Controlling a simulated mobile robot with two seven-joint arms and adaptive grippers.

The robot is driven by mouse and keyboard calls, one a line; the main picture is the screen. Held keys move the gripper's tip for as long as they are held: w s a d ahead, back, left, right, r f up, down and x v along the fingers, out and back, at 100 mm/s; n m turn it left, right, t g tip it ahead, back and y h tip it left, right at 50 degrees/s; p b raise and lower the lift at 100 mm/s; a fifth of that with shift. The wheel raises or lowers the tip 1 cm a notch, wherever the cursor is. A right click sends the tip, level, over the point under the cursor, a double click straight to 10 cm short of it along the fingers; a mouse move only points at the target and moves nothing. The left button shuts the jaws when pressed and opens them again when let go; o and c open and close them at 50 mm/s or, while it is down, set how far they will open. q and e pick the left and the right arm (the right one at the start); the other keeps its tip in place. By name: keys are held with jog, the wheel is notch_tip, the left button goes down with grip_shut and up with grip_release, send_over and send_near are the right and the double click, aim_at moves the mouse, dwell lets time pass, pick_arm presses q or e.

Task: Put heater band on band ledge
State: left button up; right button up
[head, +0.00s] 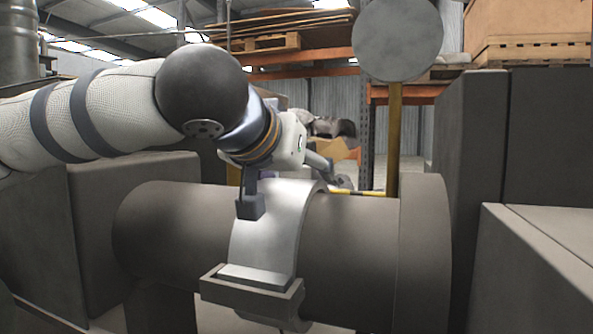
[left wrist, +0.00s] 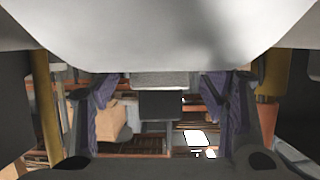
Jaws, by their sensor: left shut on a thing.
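The heater band (head: 266,232) is a bright silver curved shell over the middle of the thick dark tube. Its front lower edge is at the dark trough-like ledge (head: 252,296) on the tube's near side. I cannot tell whether it bears fully on it. My left gripper (head: 285,183) is above the tube at the band's top, shut on the band, with one dark finger against its near upper face. The far contact is mostly hidden. In the left wrist view, both fingers (left wrist: 163,108) show with purple pads and a dark block between them. My right gripper is not in view.
The dark horizontal tube (head: 352,235) ends in a wide flange (head: 425,250) at right. Large grey blocks stand at left (head: 125,235) and right (head: 545,260). A yellow post with a grey disc (head: 397,40) rises behind the tube. Warehouse shelving is farther back.

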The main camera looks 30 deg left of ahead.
aim_at(275, 197)
pick_arm(q)
jog(key=o, duration=1.9)
jog(key=shift+o, duration=0.2)
jog(key=p+v, duration=0.1)
jog(key=v, duration=0.3)
jog(key=p+v, duration=0.1)
jog(key=v, duration=0.3)
jog(key=shift+r, duration=0.5)
jog(key=shift+s+d+r, duration=0.15)
jog(key=shift+s+d, duration=0.1)
jog(key=shift+s, duration=0.65)
jog(key=shift+s+d+r, duration=0.15)
jog(key=shift+s+d, duration=0.05)
jog(key=shift+s, duration=0.75)
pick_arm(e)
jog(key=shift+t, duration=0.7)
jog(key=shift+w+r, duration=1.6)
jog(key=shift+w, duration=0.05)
